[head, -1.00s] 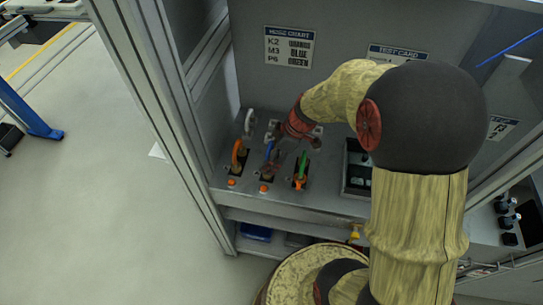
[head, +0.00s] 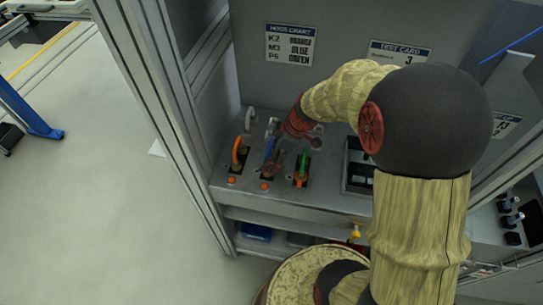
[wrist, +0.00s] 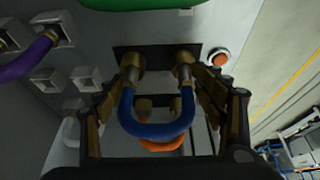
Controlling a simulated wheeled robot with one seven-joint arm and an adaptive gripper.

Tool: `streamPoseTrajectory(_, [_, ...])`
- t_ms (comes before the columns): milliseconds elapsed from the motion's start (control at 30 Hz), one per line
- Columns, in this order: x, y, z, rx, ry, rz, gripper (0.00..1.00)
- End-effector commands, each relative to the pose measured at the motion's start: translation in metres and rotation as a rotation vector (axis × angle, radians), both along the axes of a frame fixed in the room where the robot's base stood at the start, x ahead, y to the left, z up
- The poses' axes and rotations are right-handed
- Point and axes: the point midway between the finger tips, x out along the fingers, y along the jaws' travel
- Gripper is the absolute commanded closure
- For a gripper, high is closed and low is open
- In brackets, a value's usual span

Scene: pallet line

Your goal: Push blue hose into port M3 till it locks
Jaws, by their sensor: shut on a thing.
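The blue hose (wrist: 157,130) is a U-shaped loop in the wrist view, its two ends reaching up to brass fittings at a dark plate (wrist: 158,55). I cannot tell how deep either end sits. My gripper (wrist: 160,82) is shut on the blue hose, one finger on each side of the loop. In the head view the blue hose (head: 269,148) stands between the orange and green hoses, with my gripper (head: 277,160) partly hiding it. The port's own label is not legible. The hose chart (head: 289,45) pairs M3 with blue.
The orange hose (head: 236,153) stands left and the green hose (head: 303,162) right, both close by. Orange buttons (head: 264,187) line the panel front. A purple hose (wrist: 30,60) shows in the wrist view. A dark recessed box (head: 358,168) lies right of the hoses.

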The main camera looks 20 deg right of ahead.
Motion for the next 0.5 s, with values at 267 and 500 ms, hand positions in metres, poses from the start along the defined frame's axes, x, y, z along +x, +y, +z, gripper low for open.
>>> streamPoseTrajectory(267, [-0.0075, -0.0016, -0.0172, -0.006, 0.017, 0.003, 0.81])
streamPoseTrajectory(500, [-0.0075, -0.0020, -0.0193, -0.006, 0.018, 0.003, 0.79])
